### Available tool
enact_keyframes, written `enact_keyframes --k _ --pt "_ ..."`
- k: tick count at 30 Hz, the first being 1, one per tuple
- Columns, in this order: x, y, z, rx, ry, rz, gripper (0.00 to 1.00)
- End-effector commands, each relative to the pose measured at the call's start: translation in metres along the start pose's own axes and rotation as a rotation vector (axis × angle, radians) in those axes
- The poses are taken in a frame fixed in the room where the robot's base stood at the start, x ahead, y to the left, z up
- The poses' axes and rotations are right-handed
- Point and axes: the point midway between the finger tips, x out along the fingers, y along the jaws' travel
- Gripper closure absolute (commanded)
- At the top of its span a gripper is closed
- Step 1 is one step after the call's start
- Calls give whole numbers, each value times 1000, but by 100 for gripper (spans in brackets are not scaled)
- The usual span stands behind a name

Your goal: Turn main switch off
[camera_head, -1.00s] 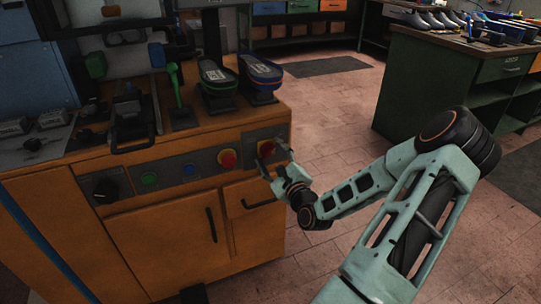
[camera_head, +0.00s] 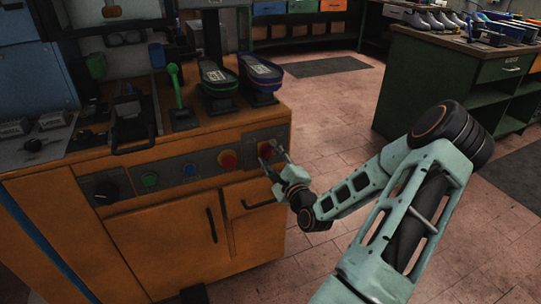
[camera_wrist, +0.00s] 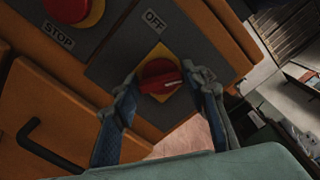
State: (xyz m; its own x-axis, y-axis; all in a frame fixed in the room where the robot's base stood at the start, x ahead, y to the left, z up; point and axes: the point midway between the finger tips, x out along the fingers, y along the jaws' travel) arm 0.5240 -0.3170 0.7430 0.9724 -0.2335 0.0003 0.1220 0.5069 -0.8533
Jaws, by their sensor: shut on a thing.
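The main switch is a red rotary knob (camera_wrist: 158,72) on a yellow plate, below an "OFF" label (camera_wrist: 153,19) in the wrist view. A white mark shows on its handle, which lies nearly crosswise in that view. In the head view the switch (camera_head: 266,150) is at the right end of the orange cabinet's front panel, partly hidden by my gripper. My gripper (camera_head: 278,158) reaches it from the right. In the wrist view, my gripper's blue-padded fingers (camera_wrist: 164,97) are on both sides of the knob, shut on it.
A red stop button (camera_wrist: 68,8) on yellow sits left of the switch. A drawer handle (camera_head: 258,204) juts out below. Open floor lies to the right.

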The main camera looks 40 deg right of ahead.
Motion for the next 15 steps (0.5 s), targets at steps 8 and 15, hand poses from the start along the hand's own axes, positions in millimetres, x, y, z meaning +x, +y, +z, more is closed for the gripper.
enact_keyframes --k 8,15 --pt "0 2 0 -263 0 2 84" --pt "0 4 -1 -492 0 2 84"
